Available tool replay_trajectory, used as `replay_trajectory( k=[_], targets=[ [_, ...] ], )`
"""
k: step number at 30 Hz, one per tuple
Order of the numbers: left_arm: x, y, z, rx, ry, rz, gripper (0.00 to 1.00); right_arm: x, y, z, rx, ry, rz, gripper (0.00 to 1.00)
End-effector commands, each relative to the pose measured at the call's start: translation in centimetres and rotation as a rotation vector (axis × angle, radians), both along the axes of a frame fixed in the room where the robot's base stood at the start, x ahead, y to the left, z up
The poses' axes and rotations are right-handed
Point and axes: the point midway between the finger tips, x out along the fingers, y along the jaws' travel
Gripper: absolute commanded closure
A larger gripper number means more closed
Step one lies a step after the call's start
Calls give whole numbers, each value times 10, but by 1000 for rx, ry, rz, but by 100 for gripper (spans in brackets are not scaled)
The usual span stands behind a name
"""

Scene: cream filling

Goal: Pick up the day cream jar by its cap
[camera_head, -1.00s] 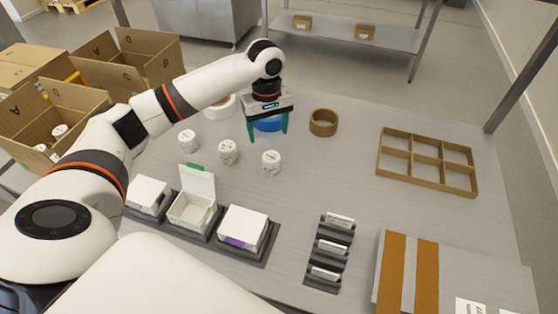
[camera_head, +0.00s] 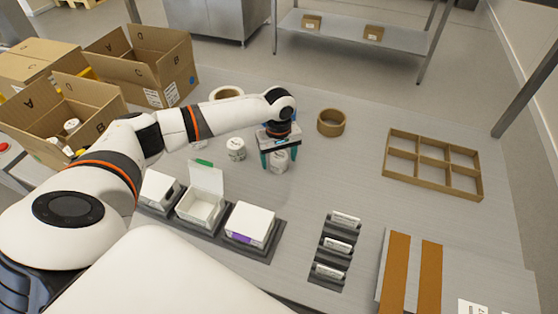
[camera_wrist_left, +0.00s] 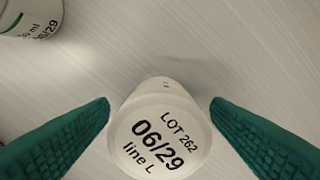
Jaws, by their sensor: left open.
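My left gripper (camera_head: 280,158) points down over the rightmost of the small white jars (camera_head: 279,164) on the table. In the left wrist view the green fingers (camera_wrist_left: 160,108) are open, one on each side of this jar's white cap (camera_wrist_left: 157,143), with a gap on both sides. The cap is printed "LOT 262 06/29 line L"; the jar's side label is hidden, so I cannot tell which cream it holds. A second white jar (camera_head: 237,149) stands to its left; a jar with a green line also shows in the left wrist view (camera_wrist_left: 30,17). My right gripper is out of view.
Open white box (camera_head: 199,207) and closed box (camera_head: 250,223) sit in dark holders in front. A brown tape roll (camera_head: 332,122) is behind right. A cardboard divider (camera_head: 434,190) lies right. Cartons (camera_head: 141,62) stand at back left. Table between roll and divider is clear.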

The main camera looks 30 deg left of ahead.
Motion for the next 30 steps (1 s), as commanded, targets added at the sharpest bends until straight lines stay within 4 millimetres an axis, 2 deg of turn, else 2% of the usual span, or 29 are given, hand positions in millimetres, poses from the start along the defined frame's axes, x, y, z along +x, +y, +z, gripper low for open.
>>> replay_trajectory(
  k=[4, 13, 22, 26, 30],
  targets=[
    [0, 0, 0, 0, 0, 0, 29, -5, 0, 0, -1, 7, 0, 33],
    [0, 0, 0, 1, 1, 0, 78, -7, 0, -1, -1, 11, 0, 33],
    [0, 0, 7, 0, 0, 0, 78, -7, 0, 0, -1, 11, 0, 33],
    [1, 0, 28, -1, -3, 1, 78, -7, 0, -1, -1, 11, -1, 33],
    [1, 0, 57, 0, -4, 1, 78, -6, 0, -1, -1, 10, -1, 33]
  ],
)
